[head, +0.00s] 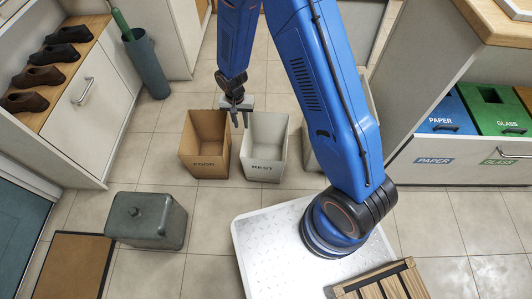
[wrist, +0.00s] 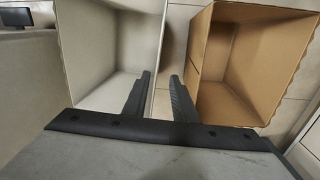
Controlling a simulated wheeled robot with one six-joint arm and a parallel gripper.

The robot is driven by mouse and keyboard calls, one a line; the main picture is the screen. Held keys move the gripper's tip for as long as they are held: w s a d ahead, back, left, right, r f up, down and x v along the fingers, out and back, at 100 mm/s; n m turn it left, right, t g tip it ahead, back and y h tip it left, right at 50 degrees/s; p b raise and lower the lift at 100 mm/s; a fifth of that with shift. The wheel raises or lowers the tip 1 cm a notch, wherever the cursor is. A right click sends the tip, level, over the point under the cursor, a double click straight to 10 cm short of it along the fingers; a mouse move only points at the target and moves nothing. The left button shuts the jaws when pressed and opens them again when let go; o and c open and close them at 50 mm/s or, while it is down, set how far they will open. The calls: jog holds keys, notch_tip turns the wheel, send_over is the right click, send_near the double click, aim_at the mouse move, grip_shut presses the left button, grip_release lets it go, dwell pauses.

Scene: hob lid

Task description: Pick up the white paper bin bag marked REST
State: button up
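The white paper bin bag marked REST (head: 263,168) stands upright and open-topped on the tiled floor. It also shows at the left of the wrist view (wrist: 105,45), looking empty inside. My gripper (head: 241,124) points down at the bag's upper left rim in the head view, between it and the brown bag. In the wrist view my gripper (wrist: 161,95) is open, its two dark fingers apart. One finger overlaps the white bag's inside, and its near side wall shows in the gap. I cannot tell how far the fingertips are from the rim.
A brown bag marked FOOD (head: 205,163) stands close to the left, a narrow gap between. A grey lidded box (head: 147,221) is on the floor at lower left. PAPER (head: 443,112) and GLASS (head: 497,110) bins sit in the right-hand unit.

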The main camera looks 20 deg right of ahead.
send_over(247, 148)
jog(key=w, duration=0.1)
jog(key=f, duration=1)
jog(key=shift+w+a+f, duration=0.15)
jog(key=shift+a+f, duration=0.1)
jog(key=f, duration=0.4)
jog(key=shift+s+d, duration=0.2)
jog(key=shift+s, duration=0.15)
jog(key=shift+f, duration=0.65)
grip_shut()
